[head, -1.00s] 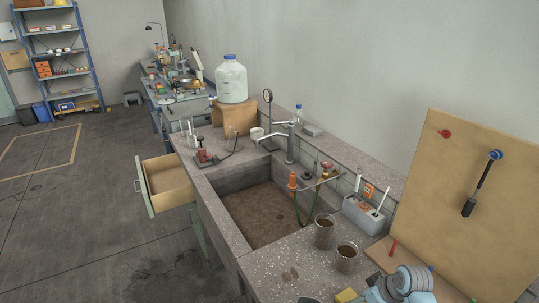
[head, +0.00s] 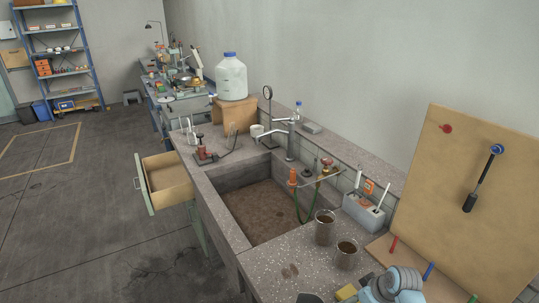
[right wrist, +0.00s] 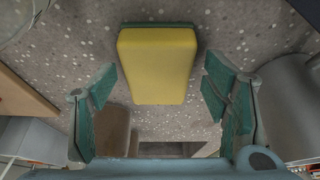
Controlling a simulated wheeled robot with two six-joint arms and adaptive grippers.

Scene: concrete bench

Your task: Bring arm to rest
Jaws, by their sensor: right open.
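My right arm shows at the bottom right of the head view, its wrist (head: 400,280) low over the front of the bench. In the right wrist view my right gripper (right wrist: 158,88) is open, with its two teal-padded fingers apart and nothing held. A yellow sponge with a green layer (right wrist: 157,65) lies on the speckled bench top, ahead of and between the fingers, with gaps on both sides. The sponge also shows partly at the bottom edge of the head view (head: 347,293).
Two beakers of brown liquid (head: 325,228) (head: 346,254) stand near the sink (head: 233,185). A wooden pegboard (head: 480,205) rises at the right, with red and blue pegs at its foot. A drawer (head: 168,182) hangs open at the left. The floor at left is clear.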

